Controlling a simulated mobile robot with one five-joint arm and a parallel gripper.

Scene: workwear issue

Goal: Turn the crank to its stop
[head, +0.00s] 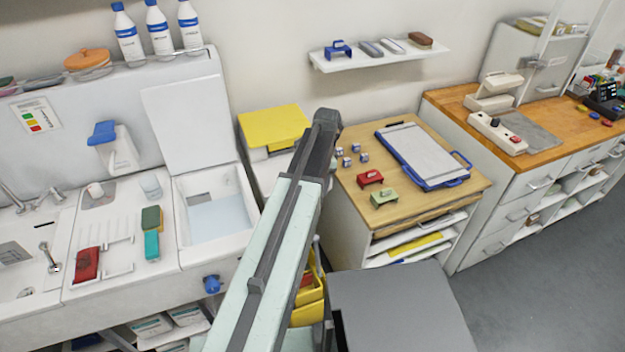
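No handle that is plainly a crank can be made out. A small blue knob-like part (212,284) sits on the front face of the white unit, below the open basin (215,212); its shape is too small to tell whether it is the crank. My arm rises from the bottom middle to a dark joint between the basin and the wooden-topped cabinet. My gripper does not show, so its opening and anything in it are hidden from me.
A white lid (185,120) stands raised behind the basin. The wooden-topped cabinet (455,190) holds a blue-edged clipboard (420,153), a red block (370,178) and a green block (383,197). A yellow bin (309,312) is partly behind my arm. Grey floor (530,290) is clear at right.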

